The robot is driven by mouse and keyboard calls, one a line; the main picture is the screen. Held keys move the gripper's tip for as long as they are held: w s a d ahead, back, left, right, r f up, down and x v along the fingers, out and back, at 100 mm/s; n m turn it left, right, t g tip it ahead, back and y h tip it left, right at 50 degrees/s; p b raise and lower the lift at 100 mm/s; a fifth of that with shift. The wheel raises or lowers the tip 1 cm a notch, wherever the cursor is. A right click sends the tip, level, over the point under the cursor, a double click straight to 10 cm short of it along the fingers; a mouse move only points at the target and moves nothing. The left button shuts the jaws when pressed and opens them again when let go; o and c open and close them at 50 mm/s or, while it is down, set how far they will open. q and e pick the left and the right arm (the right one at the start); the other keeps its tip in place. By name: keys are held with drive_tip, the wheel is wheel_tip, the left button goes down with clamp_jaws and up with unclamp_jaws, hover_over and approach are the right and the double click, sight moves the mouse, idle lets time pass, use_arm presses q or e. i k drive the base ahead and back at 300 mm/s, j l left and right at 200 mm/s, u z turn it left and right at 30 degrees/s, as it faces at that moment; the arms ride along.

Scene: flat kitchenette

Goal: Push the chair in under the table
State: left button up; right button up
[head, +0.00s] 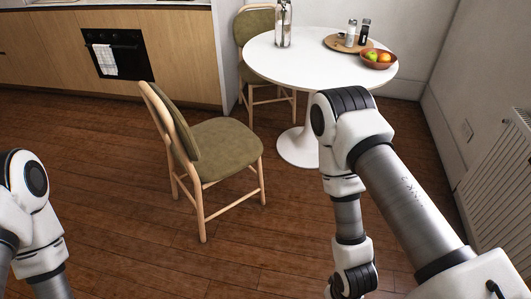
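A wooden chair (218,148) with an olive-green seat and backrest stands upright on the floor, left of the table. Its seat faces right, and a strip of floor shows between the chair and the table's foot. The round white table (285,65) has a single white pedestal. My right arm bends down in front of the table at the right, apart from the chair; its gripper is below the picture. My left arm shows at the lower left edge, also apart from the chair, and its gripper is out of the picture.
A second green chair (257,40) stands behind the table. A bottle (283,22), a round wooden board (334,43) with shakers and a fruit bowl (379,60) are on the table. Cabinets with an oven (118,56) line the back; a radiator (503,170) is at right. Floor left is clear.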

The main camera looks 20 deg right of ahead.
sight(211, 151)
drive_tip(key=i+l+u, duration=0.65)
drive_tip(key=i+l, duration=0.3)
drive_tip(key=i, duration=0.45)
